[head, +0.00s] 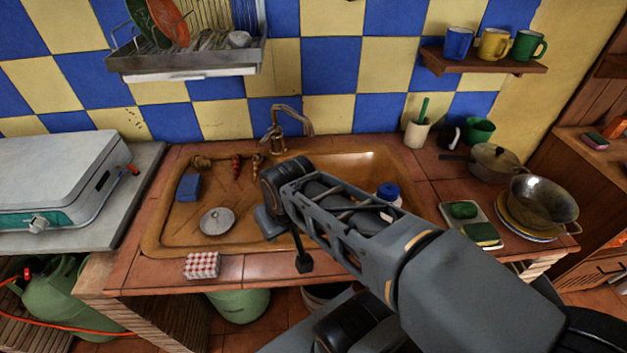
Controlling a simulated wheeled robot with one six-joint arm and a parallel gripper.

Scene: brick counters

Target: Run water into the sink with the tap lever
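The tap (277,133) is an old bronze-coloured fixture against the tiled wall at the back of the sink. Its thin curved parts reach up and to the right; I cannot clearly tell the lever from the spout. The brown sink (330,168) is set into the counter, and no running water shows. My gripper (285,243) hangs over the middle of the sink, in front of and below the tap in the picture, apart from it. My arm hides much of the basin's right side. The gripper's fingers are dark and partly hidden, so their opening is unclear.
In the sink area are a blue sponge (188,187), a round metal strainer (217,221) and a bottle with a blue cap (388,193). A dish rack (185,60) hangs at upper left. A cup (416,133), pan (495,160) and bowl (541,200) stand right.

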